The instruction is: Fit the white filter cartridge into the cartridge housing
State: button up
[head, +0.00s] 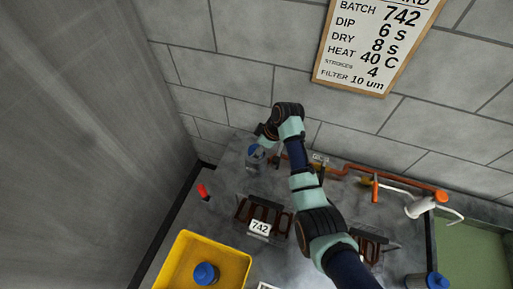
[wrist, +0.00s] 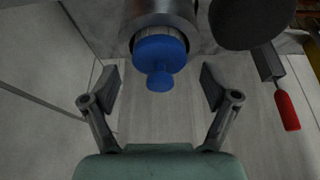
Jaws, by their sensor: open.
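In the wrist view, a blue cap with a small knob (wrist: 160,52) sits at the mouth of a grey cylinder, seemingly the cartridge housing (wrist: 180,12). A narrow pale ribbed band, likely the white filter cartridge (wrist: 160,33), shows between them; the rest is hidden. My gripper (wrist: 160,85) is open, its two fingers apart on either side of the knob and not touching it. In the head view, the grey housing with blue on it (head: 257,153) stands at the bench's far left, and my gripper there is largely hidden by my wrist.
A yellow tray (head: 178,277) holds a blue-topped item (head: 206,274). A dark rack (head: 250,213) bears a 742 label. A red-handled item (head: 203,191) lies left; it also shows in the wrist view (wrist: 288,110). A copper pipe (head: 345,170) runs along the wall.

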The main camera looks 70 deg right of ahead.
jog(key=p+v, duration=0.2)
jog(key=v, duration=0.8)
jog(key=shift+r, duration=0.25)
jog(key=w+a+r+t+h, duration=0.15)
jog(key=w+a, duration=0.35)
jog(key=a, duration=0.5)
jog(key=w+a+r+t, duration=0.1)
jog(key=w+a+r, duration=0.25)
jog(key=a, duration=0.65)
jog(key=w+a+r+t+h, duration=0.1)
jog(key=w+a+t, duration=0.1)
jog(key=w+a, duration=0.6)
jog(key=s+a+r+t+y, duration=0.1)
jog(key=s+a+r+t, duration=0.1)
jog(key=a, duration=0.6)
jog(key=s+a+r+t+y, duration=0.1)
jog(key=s+a+r, duration=0.4)
jog(key=a, duration=0.4)
jog(key=shift+s+a+r+m+t, duration=0.25)
jog(key=shift+s+r+m+t, duration=0.15)
jog(key=shift+r, duration=0.2)
jog(key=shift+w, duration=0.1)
